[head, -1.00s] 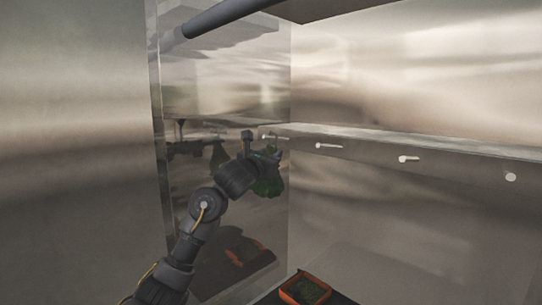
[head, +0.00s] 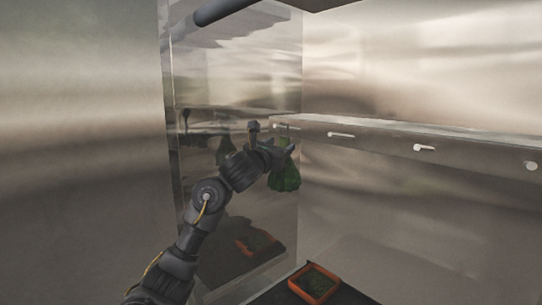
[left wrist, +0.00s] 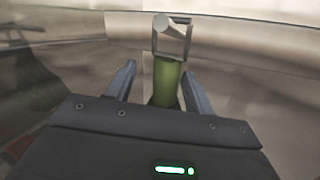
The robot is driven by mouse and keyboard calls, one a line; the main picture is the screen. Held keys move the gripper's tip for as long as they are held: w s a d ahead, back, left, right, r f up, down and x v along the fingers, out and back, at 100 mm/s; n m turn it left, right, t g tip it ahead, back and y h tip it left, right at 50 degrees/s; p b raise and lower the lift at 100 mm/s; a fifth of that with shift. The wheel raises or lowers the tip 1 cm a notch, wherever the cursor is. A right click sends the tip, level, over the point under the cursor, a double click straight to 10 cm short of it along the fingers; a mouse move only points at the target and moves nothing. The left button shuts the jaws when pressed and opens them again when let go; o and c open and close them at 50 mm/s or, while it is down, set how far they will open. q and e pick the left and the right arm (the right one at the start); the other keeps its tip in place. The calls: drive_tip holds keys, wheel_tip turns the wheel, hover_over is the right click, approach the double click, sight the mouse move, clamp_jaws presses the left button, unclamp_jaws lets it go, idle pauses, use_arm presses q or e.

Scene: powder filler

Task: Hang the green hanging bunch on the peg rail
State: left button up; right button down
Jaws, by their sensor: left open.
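The green hanging bunch (head: 285,178) hangs upright below the leftmost peg (head: 286,127) of the peg rail (head: 380,140), near the corner. In the left wrist view its green stem (left wrist: 167,82) carries a square metal loop (left wrist: 187,45). The peg's round end (left wrist: 163,22) shows at the top of this loop; the peg appears to pass through it. My left gripper (head: 290,149) is at the top of the bunch. Its fingers (left wrist: 160,88) are open, one on each side of the stem, with a gap visible. My right gripper is out of view.
More pegs (head: 341,134) stick out along the rail to the right and look empty. An orange-rimmed tray (head: 292,288) with green contents is at the bottom. A shiny reflective panel (head: 235,80) stands close behind my left arm. A dark bar (head: 222,11) crosses overhead.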

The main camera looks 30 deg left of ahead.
use_arm(q)
drive_tip(key=s+f, duration=0.1)
drive_tip(key=s, duration=0.7)
drive_tip(key=shift+s, duration=0.35)
